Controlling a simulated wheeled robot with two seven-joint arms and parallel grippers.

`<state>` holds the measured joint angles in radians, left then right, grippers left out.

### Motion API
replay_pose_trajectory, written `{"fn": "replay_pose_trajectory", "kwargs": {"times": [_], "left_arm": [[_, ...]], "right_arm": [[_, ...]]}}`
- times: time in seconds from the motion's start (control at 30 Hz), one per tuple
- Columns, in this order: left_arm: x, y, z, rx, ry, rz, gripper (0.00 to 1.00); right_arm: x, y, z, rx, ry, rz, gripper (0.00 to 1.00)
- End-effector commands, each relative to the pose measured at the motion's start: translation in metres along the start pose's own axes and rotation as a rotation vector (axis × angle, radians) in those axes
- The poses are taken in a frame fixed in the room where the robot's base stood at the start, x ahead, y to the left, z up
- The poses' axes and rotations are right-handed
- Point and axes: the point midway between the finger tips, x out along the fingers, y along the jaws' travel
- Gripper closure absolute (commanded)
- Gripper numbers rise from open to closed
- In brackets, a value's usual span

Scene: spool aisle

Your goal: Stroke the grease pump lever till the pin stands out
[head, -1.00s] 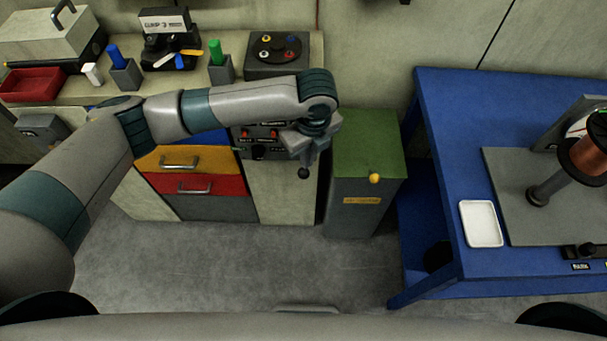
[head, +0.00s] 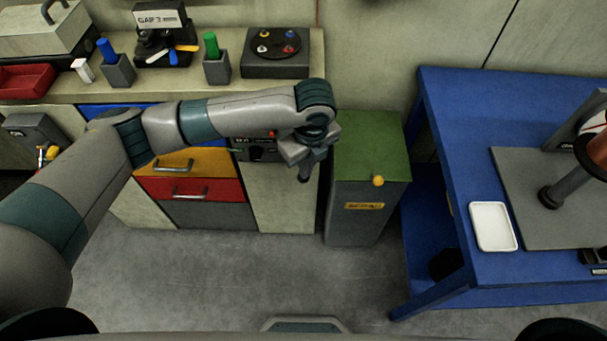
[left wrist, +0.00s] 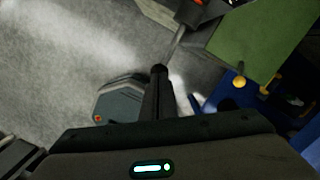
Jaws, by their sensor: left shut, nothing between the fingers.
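My left gripper (head: 304,165) is shut and points down in front of the bench front, left of the green-topped cabinet. In the left wrist view its closed dark fingers (left wrist: 154,98) reach up to a round black knob (left wrist: 160,69). A thin grey rod (left wrist: 178,42), which looks like the pump lever, runs from that knob toward the bench front. I cannot tell whether the fingers touch the knob. A dark panel with red parts (head: 262,148) sits behind my left forearm and is partly hidden. No pin can be made out. My right gripper is not in view.
The green-topped cabinet (head: 368,145) with a yellow knob (head: 378,181) stands close on the right. A blue table (head: 450,130) with a white tray (head: 492,226) is beyond it. Drawers (head: 195,190) lie left. The floor (head: 200,270) in front is clear.

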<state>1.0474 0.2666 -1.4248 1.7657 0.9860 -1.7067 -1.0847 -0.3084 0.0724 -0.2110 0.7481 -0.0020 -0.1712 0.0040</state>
Motion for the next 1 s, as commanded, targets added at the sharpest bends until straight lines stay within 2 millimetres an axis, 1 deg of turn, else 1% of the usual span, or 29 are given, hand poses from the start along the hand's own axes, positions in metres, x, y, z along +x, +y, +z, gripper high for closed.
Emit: {"fn": "replay_pose_trajectory", "kwargs": {"times": [0.37, 0.53, 1.0], "left_arm": [[0.001, 0.000, 0.001, -0.001, -0.001, 0.001, 1.00], [0.005, 0.001, 0.000, -0.001, -0.001, 0.002, 1.00], [0.044, 0.001, -0.004, -0.001, -0.001, 0.002, 1.00]], "right_arm": [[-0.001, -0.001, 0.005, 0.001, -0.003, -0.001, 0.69], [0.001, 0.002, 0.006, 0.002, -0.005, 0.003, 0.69], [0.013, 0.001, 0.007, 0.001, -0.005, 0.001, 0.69]]}}
